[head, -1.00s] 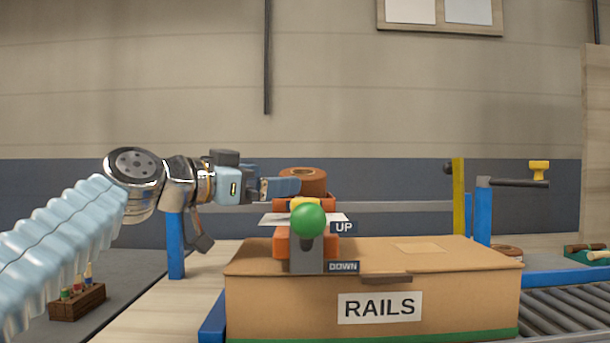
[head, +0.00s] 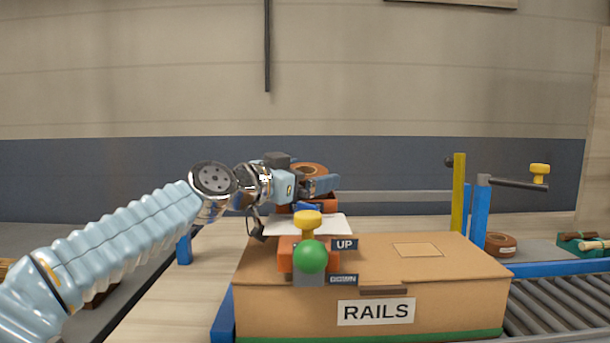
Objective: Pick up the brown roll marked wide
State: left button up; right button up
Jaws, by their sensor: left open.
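A brown roll (head: 309,168) sits up on the orange device behind the box, partly hidden by my left gripper. A second brown roll (head: 499,243) lies at the right beyond the box. I cannot read a "wide" mark on either roll. My left gripper (head: 321,189) is open and empty, in front of the first roll's lower part in the picture. I cannot tell whether it touches that roll. My right gripper is not in view.
A cardboard box marked RAILS (head: 440,295) fills the front. A green-knobbed lever (head: 311,257) with UP and DOWN labels and a yellow knob (head: 307,220) stand before the device. A yellow post (head: 459,192) and roller conveyor (head: 555,305) are at right.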

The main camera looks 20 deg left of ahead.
pick_arm(q)
jog(key=c, duration=0.8)
